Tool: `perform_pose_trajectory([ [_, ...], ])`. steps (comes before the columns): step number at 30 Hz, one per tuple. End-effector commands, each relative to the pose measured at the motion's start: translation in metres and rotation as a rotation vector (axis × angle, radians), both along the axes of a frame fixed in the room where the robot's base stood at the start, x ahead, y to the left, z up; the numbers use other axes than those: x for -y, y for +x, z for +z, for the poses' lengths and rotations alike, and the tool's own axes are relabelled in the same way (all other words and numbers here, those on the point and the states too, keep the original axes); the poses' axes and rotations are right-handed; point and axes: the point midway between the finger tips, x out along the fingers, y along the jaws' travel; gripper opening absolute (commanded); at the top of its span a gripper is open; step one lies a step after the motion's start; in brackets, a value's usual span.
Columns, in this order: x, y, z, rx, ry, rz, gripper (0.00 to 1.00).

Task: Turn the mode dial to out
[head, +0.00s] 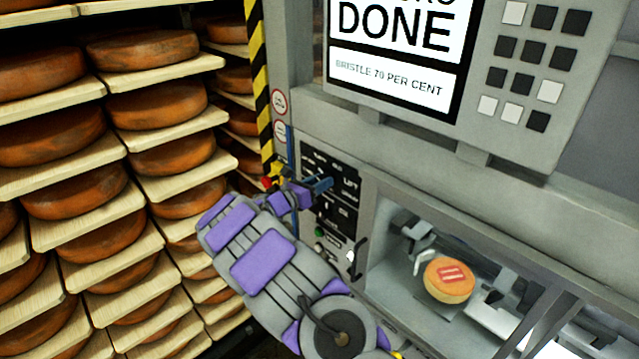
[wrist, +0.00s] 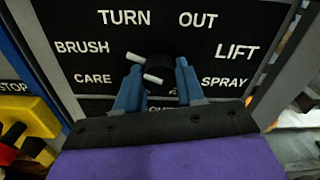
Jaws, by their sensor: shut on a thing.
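The mode dial (wrist: 163,66) is a small black knob on a black label panel (wrist: 100,47) in the wrist view. White labels around it read TURN, OUT, LIFT, SPRAY, BRUSH and CARE; lettering below is partly hidden by my gripper. Two short white bars show at the dial, toward the BRUSH side; I cannot tell which label it is set to. My gripper (wrist: 158,72) has its blue fingers on either side of the dial, shut on it. In the head view my gripper (head: 322,186) is at the panel (head: 345,212) and hides the dial.
A screen (head: 395,60) reads DONE above the panel. A cheese wheel (head: 449,280) sits in the machine bay at lower right. Shelves of cheese wheels (head: 145,50) stand at left. A yellow STOP box (wrist: 28,115) is close left of my gripper.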

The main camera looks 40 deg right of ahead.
Motion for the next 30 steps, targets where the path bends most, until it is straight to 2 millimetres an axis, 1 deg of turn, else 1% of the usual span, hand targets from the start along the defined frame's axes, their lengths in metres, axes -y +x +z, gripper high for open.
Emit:
perform_pose_trajectory([
  [5,-0.0006,0.0008,-0.0034,0.052,0.006,0.003,0.08],
  [11,-0.0009,0.0014,-0.0057,0.182,0.017,0.003,0.08],
  [30,-0.0021,0.0010,-0.0068,0.782,0.062,0.002,0.08],
])
